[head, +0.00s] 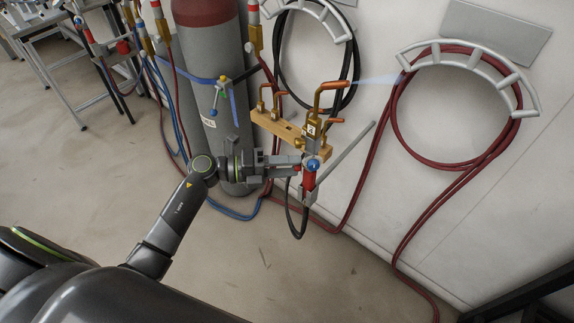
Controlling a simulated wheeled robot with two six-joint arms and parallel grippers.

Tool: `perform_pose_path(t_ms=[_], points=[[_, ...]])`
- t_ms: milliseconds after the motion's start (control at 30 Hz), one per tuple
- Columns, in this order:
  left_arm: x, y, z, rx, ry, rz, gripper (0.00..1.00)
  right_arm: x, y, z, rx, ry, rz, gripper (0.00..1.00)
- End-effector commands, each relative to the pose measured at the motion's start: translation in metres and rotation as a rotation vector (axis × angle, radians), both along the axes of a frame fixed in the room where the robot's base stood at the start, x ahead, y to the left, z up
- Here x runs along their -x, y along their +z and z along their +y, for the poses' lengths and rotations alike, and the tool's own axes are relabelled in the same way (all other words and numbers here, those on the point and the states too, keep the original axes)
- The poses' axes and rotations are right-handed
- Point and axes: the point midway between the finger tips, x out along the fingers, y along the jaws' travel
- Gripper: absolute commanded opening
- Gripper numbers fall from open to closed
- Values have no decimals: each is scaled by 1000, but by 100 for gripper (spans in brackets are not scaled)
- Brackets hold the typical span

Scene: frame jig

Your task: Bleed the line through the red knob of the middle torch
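A wooden rack (266,122) by the wall holds several brass torches with copper tips. The nearest torch (311,130) carries a small label that seems to read 2, and its copper tip (332,86) bends to the right. A pale bluish jet (376,79) streams from this tip toward the wall. Below its body are a blue knob (313,164) and a red part (309,180); I cannot tell if the red part is the knob. My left gripper (300,165) is at these parts from the left. Its fingertips are partly hidden, and its grip is unclear. My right gripper is out of view.
A grey cylinder (212,80) with a red top stands behind my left arm. Red hose (399,118) and black hose (284,70) hang coiled on wall brackets. Red and blue hoses trail on the floor. A grey bar (346,152) slants beside the torch. Floor in front is clear.

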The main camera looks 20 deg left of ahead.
Motion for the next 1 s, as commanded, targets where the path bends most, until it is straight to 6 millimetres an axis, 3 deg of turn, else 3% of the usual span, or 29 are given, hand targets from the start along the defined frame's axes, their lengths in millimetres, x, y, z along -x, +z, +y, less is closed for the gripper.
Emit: perform_pose_path(t_ms=[467,1000], points=[[3,-1,6,-4,1,-1,46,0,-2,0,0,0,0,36],[44,2,89,-6,0,2,46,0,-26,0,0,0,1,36]])
